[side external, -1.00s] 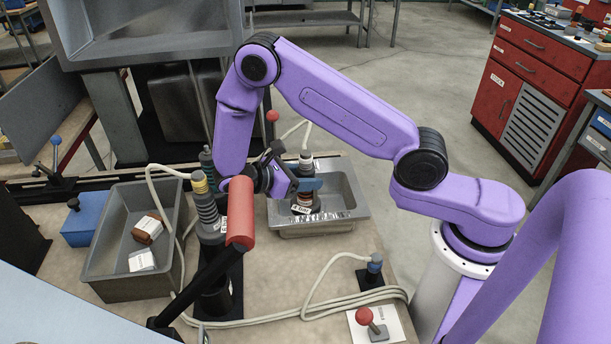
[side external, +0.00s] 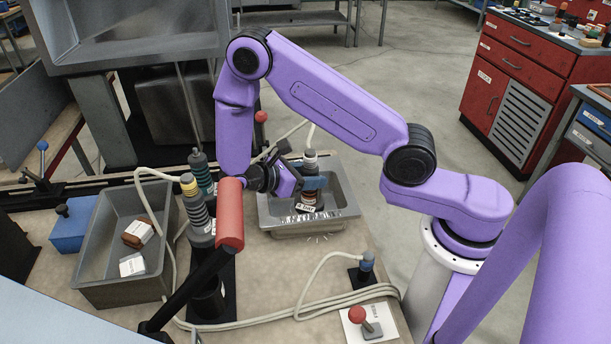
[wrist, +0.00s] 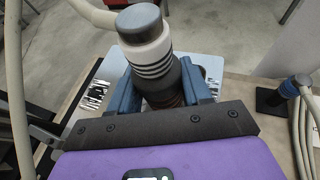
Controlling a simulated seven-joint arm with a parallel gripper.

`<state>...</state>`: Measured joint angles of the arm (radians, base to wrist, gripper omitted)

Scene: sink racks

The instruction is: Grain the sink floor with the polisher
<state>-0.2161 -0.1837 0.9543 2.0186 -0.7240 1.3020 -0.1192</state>
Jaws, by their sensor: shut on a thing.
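The sink (side external: 350,207) is a grey metal basin on the bench, right of centre in the side view. The polisher (side external: 309,163) is an upright dark tool with a pale band and a hose at its top. It stands over the sink, its lower end inside the basin outline; whether it touches the floor I cannot tell. My gripper (side external: 311,183) is shut on the polisher's body. In the wrist view the polisher (wrist: 150,42) rises between the blue fingers (wrist: 160,90), and the sink shows only in part behind it.
Two more banded tools (side external: 197,212) stand left of the sink, near a red cylinder (side external: 230,213) on a black arm. A grey bin (side external: 110,293) holds a brown and a white block. A hose crosses the bench front, near a red-knobbed lever (side external: 358,315).

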